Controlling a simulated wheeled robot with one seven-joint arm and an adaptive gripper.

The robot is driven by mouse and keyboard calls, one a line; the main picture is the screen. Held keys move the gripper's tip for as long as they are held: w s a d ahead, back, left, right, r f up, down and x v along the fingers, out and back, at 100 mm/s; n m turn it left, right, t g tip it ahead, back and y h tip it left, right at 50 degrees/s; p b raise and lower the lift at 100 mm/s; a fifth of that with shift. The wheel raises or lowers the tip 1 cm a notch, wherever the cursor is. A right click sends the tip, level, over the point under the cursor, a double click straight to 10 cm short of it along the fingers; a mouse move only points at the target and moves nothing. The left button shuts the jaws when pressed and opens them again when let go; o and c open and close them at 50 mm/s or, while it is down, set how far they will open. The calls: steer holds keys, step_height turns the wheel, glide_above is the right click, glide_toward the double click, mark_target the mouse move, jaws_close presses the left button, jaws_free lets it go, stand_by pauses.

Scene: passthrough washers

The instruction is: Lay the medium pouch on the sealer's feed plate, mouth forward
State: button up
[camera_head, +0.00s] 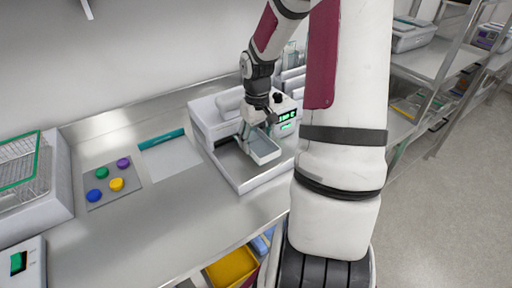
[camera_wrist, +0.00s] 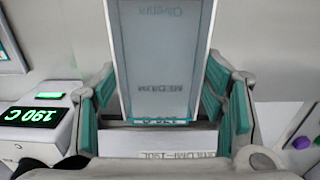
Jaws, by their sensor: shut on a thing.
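The medium pouch (camera_head: 263,149) is a pale, flat, blue-grey packet with a light rim. In the wrist view the pouch (camera_wrist: 160,62) stretches away from me, with "MEDIUM" reading flipped on its face. My gripper (camera_head: 262,120) is shut on its near end; the teal finger pads (camera_wrist: 165,112) stand on both sides of it. The sealer (camera_head: 212,118) is a white machine with a green-lit display reading 190 C (camera_wrist: 35,116). Its grey metal feed plate (camera_head: 234,166) lies below the pouch. I cannot tell whether the pouch touches the plate.
A grey mat with several coloured discs (camera_head: 112,182) and a pale sheet with a teal strip (camera_head: 172,158) lie left on the steel counter (camera_head: 150,225). A wire basket unit (camera_head: 25,185) stands far left. Bins (camera_head: 235,268) sit below the counter edge. Open counter lies in front.

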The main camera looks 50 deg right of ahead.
mark_target(257, 140)
steer(key=shift+f, duration=1.75)
steer(key=shift+f, duration=0.1)
steer(key=o, duration=0.8)
